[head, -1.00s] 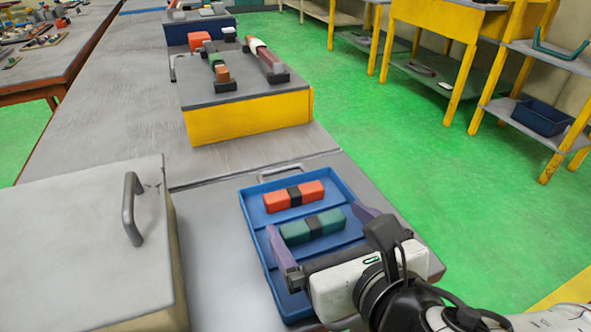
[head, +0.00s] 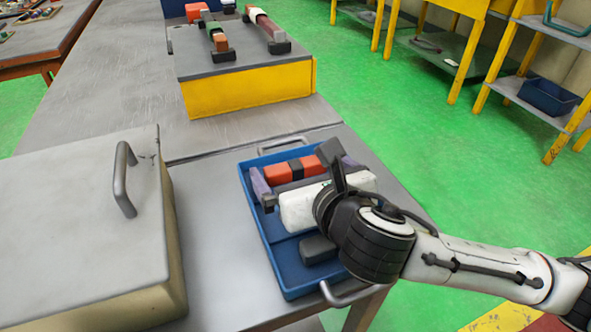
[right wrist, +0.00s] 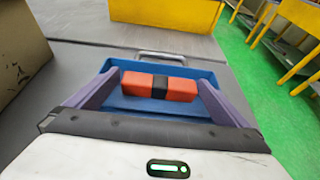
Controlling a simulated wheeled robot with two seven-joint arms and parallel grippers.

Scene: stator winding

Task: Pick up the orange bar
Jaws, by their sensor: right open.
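The orange bar (head: 277,173), with a black band around its middle, lies crosswise at the far end of the blue tray (head: 281,275). In the right wrist view the orange bar (right wrist: 181,89) shows between and slightly beyond the purple fingers. My right gripper (head: 304,173) is open over the tray, one finger towards each end of the bar, and grips nothing. In the right wrist view the gripper (right wrist: 157,84) spans the bar's length. Whether the fingers touch the bar cannot be told. My left gripper is out of view.
A dark block (head: 318,248) lies in the tray's near part. A lidded box with a handle (head: 123,180) stands at the left. A yellow-sided stand (head: 250,92) with more bars is behind the tray. The grey table between them is clear.

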